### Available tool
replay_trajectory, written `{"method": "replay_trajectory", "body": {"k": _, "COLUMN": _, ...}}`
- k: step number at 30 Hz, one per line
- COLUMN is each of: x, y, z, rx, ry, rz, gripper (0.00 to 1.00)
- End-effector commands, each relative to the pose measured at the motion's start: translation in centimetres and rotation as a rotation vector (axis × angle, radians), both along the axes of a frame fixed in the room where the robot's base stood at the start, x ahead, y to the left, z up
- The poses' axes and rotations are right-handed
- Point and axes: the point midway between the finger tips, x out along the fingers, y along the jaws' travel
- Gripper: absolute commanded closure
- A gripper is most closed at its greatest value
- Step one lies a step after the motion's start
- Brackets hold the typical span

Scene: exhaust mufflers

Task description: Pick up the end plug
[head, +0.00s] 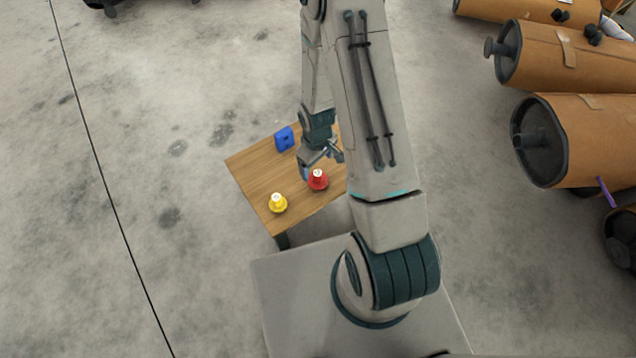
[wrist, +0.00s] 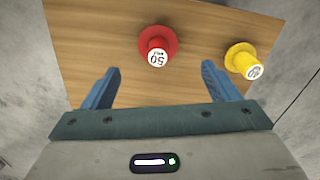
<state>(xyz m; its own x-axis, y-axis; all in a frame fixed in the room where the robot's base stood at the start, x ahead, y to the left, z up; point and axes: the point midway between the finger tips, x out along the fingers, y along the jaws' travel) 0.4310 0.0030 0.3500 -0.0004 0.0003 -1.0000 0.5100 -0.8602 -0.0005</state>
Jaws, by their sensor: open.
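Two flanged plugs stand on a small wooden table (head: 250,165). One is a red plug (head: 318,181) with a white, numbered top. The other is a yellow plug (head: 278,204), also with a white top, nearer the table's front edge. I cannot tell which one is called the end plug. My gripper (head: 324,158) is open above the table, close to the red plug. In the wrist view, the red plug (wrist: 158,43) shows beyond the gap between the blue fingertips (wrist: 160,68), with nothing between the fingers. The yellow plug (wrist: 243,60) shows beyond the right finger.
A blue block-like part (head: 284,139) stands at the table's back left. My arm hides the table's right side. Large brown mufflers (head: 575,140) lie along the right. The concrete floor (head: 150,200) to the left is open.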

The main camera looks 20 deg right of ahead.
Motion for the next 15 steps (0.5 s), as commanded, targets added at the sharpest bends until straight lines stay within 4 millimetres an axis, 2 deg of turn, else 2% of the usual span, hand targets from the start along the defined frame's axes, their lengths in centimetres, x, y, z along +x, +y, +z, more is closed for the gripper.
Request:
{"method": "replay_trajectory", "body": {"k": 1, "x": -0.1, "y": 0.0, "z": -1.4, "rx": -0.001, "ry": 0.003, "rz": 0.0, "gripper": 0.18}}
{"method": "replay_trajectory", "body": {"k": 3, "x": 0.0, "y": 0.0, "z": -2.3, "rx": -0.001, "ry": 0.001, "rz": 0.0, "gripper": 0.18}}
{"method": "replay_trajectory", "body": {"k": 11, "x": 0.1, "y": -0.1, "z": -3.6, "rx": -0.001, "ry": -0.001, "rz": -0.001, "gripper": 0.18}}
{"method": "replay_trajectory", "body": {"k": 15, "x": 0.1, "y": -0.1, "z": -5.1, "rx": -0.001, "ry": 0.002, "rz": -0.001, "gripper": 0.18}}
